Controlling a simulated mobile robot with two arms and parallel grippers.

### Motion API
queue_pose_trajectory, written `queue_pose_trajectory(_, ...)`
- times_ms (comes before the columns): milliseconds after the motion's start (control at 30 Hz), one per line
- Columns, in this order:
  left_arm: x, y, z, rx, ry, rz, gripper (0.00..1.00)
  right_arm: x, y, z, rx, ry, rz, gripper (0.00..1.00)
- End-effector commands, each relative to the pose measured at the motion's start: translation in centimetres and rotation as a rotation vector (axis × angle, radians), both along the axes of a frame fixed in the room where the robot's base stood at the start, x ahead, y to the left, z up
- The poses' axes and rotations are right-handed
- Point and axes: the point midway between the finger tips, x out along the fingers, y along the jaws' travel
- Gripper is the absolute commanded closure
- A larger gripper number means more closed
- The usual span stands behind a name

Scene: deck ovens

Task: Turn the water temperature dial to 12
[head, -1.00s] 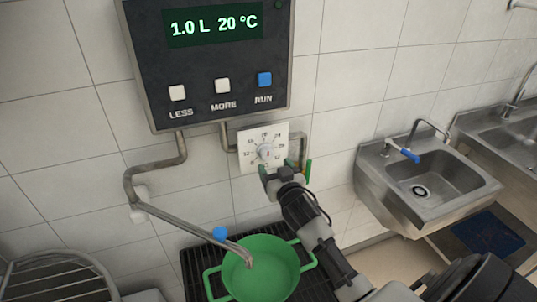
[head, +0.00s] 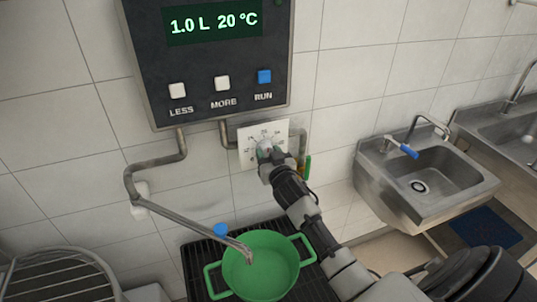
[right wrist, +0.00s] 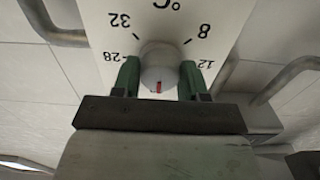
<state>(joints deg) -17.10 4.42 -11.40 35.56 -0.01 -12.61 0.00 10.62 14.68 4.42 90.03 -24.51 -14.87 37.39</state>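The water temperature dial (right wrist: 158,68) is a round whitish knob on a white plate (head: 246,159) on the wall, below the control box. In the right wrist view the scale is upside down, with 8, 12, 28 and 32 readable. The knob's red mark points to the picture's bottom, away from 12. My right gripper (right wrist: 159,78) is at the dial, its green fingers on either side of the knob. They look open, with little room at the sides; contact is unclear. In the head view the gripper partly covers the dial. My left gripper is out of view.
The control box (head: 142,65) above reads 1.0 L and 20 °C and has three buttons. A bent pipe (head: 190,222) reaches over a green pot (head: 222,286) on a black grate. A steel sink (head: 370,165) is at right. Pipes flank the dial plate.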

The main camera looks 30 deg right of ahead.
Motion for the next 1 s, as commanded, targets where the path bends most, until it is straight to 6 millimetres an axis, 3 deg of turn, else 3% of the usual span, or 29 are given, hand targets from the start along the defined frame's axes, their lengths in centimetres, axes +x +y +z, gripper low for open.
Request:
queue_pose_trajectory(467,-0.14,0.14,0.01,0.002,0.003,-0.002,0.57,-0.01,0.01,0.0,-0.082,0.02,0.001,0.81)
queue_pose_trajectory(1000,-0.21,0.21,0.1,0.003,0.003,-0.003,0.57,-0.01,-0.09,0.07,-0.534,0.126,0.001,0.81)
